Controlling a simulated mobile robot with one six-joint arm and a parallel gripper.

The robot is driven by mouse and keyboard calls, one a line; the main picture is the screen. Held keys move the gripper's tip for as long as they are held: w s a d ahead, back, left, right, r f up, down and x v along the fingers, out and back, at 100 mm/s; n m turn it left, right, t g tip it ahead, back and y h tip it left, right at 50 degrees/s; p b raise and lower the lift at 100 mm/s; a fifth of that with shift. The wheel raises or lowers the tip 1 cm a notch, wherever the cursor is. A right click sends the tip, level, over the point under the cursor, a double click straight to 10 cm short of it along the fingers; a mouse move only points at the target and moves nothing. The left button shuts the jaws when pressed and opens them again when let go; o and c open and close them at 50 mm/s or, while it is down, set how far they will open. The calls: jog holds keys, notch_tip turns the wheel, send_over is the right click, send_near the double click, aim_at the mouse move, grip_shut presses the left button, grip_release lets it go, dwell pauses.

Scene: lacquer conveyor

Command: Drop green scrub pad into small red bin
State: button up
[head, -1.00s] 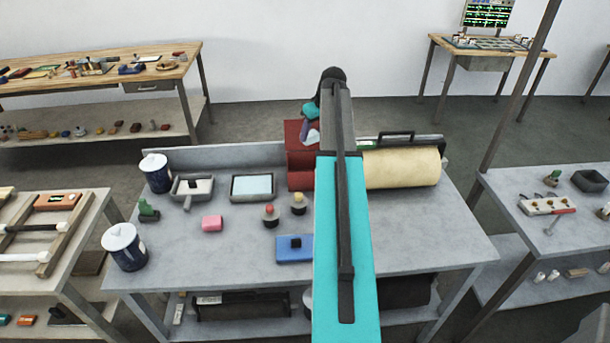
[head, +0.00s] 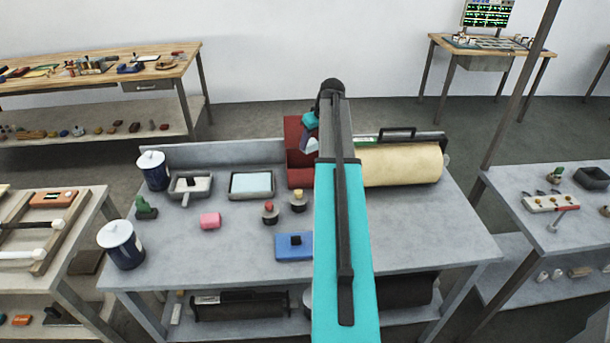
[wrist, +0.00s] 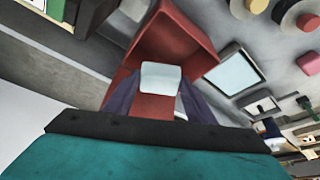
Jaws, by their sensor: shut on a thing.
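My gripper (wrist: 160,98) has purple fingers and is shut on a pale, whitish block (wrist: 160,76). No green shows on the block's visible face. The red bin (head: 299,178) stands at the back of the grey table, left of the cream roll. In the wrist view the bin (wrist: 151,110) opens just beyond the block, which overlaps its opening and front wall. In the head view the block (head: 309,145) appears at the bin's upper part, partly hidden by my arm. I cannot tell whether it is inside the rim. A green object (head: 146,207) stands at the table's left.
The grey table (head: 190,255) also holds two lidded jars (head: 121,245), a tray with pale blue contents (head: 252,185), a pink block (head: 210,221), a blue block (head: 292,247) and two small knobs. A cream roll (head: 400,166) lies right of the bin.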

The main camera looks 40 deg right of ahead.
jog(key=shift+f, duration=0.4)
jog(key=o, duration=1)
jog(key=shift+r, duration=0.1)
jog(key=shift+b+v, duration=1.75)
jog(key=shift+v, duration=5.1)
